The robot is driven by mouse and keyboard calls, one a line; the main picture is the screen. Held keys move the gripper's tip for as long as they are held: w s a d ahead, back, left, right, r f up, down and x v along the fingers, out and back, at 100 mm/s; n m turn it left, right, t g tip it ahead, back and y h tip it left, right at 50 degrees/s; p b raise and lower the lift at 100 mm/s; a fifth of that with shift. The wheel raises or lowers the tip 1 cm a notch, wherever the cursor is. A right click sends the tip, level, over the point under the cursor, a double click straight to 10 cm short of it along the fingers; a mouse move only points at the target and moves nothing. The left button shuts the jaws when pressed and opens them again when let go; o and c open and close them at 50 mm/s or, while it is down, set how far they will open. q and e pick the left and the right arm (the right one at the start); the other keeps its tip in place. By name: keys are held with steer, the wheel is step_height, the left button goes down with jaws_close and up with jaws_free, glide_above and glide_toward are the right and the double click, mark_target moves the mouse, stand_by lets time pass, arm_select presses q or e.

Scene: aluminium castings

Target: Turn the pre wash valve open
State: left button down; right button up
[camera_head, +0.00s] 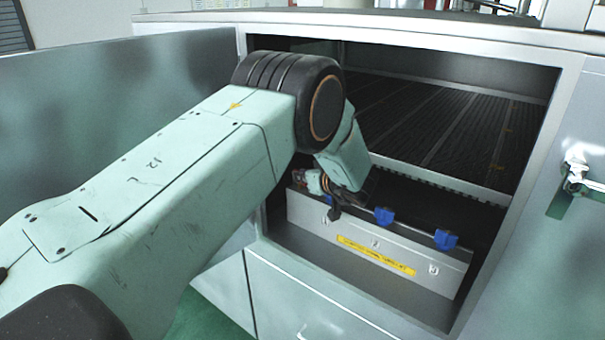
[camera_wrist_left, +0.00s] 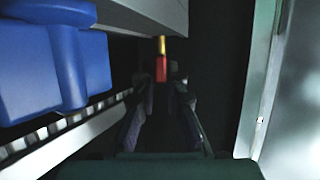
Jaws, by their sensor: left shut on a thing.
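My left arm reaches into the open cabinet bay. Its gripper (camera_head: 335,205) is at the left end of a grey metal box front. In the left wrist view my dark gripper fingers (camera_wrist_left: 161,88) close around a small red-and-yellow piece (camera_wrist_left: 161,68), probably part of a valve; its lower part is hidden. Two blue valve handles, a middle one (camera_head: 383,215) and a right one (camera_head: 446,240), sit on the box's top edge, apart from the gripper. A large blue handle (camera_wrist_left: 65,60) also shows in the left wrist view. I cannot read which is the pre wash valve.
The grey box front (camera_head: 400,255) carries a yellow label strip (camera_head: 376,256). The cabinet frame (camera_head: 510,215) bounds the opening on the right. A door with a metal latch (camera_head: 577,178) stands at right. Dark slatted racks (camera_head: 440,130) lie behind the box.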

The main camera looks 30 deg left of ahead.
arm_select(q)
steer(key=shift+w+r+n+g+y, duration=0.15)
steer(key=shift+n+g+y, duration=0.15)
steer(key=shift+n+g, duration=0.35)
steer(key=c, duration=1.4)
jaws_free()
steer(key=v, duration=1.2)
